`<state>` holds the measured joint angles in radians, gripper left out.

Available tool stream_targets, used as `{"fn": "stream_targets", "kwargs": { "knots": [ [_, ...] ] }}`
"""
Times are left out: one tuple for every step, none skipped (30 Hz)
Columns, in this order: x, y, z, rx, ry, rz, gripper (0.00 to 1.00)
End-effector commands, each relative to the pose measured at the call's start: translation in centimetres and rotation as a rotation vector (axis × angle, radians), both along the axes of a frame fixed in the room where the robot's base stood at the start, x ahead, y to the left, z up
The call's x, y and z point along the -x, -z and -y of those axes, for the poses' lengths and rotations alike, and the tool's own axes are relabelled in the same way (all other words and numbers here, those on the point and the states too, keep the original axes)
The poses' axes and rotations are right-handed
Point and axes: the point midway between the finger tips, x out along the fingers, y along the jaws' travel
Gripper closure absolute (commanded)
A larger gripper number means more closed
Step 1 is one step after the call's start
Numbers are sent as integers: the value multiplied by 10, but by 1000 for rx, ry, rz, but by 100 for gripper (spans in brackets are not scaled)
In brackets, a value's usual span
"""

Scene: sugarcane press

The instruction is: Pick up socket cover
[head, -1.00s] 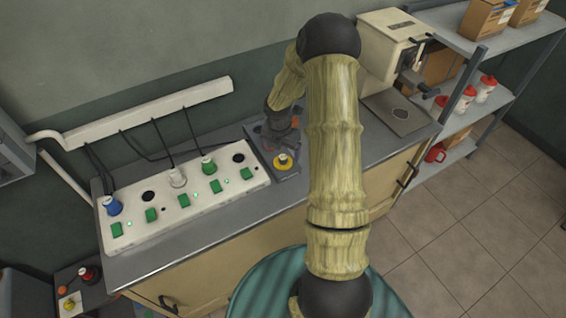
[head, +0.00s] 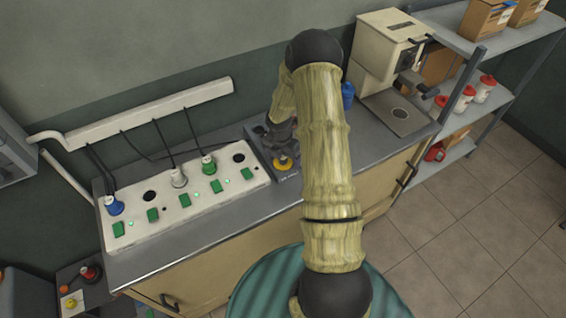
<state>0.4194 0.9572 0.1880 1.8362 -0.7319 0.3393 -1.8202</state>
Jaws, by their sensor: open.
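My gripper (head: 280,132) is dark and points down over a small grey tray (head: 263,157) on the counter, right of the socket panel. It is open. A small round yellow-orange piece with a dark base (head: 284,163) sits in the tray just in front of the gripper, and looks apart from it. Whether this piece is the socket cover I cannot tell. The gripper and arm hide much of the tray and whatever else lies in it.
A power strip (head: 150,112) with black cables runs along the wall behind the panel. A blue container (head: 347,95) and a cream machine (head: 388,50) stand right of my arm. A metal shelf (head: 480,45) is at the far right. The counter front (head: 200,262) is clear.

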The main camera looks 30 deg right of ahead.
Motion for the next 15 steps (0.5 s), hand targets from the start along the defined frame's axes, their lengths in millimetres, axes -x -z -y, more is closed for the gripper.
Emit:
{"fn": "stream_targets", "kwargs": {
  "knots": [
    [0, 0, 0, 0, 0, 0, 14],
    [0, 0, 0, 0, 0, 0, 14],
    [0, 0, 0, 0, 0, 0, 15],
    [0, 0, 0, 0, 0, 0, 21],
    [0, 0, 0, 0, 0, 0, 27],
    [0, 0, 0, 0, 0, 0, 35],
    [0, 0, 0, 0, 0, 0, 41],
    [0, 0, 0, 0, 0, 0, 47],
    [0, 0, 0, 0, 0, 0, 55],
    [0, 0, 0, 0, 0, 0, 61],
    [0, 0, 0, 0, 0, 0, 62],
    [0, 0, 0, 0, 0, 0, 62],
    [0, 0, 0, 0, 0, 0, 62],
    [0, 0, 0, 0, 0, 0, 62],
    [0, 0, 0, 0, 0, 0, 62]
  ]
}}
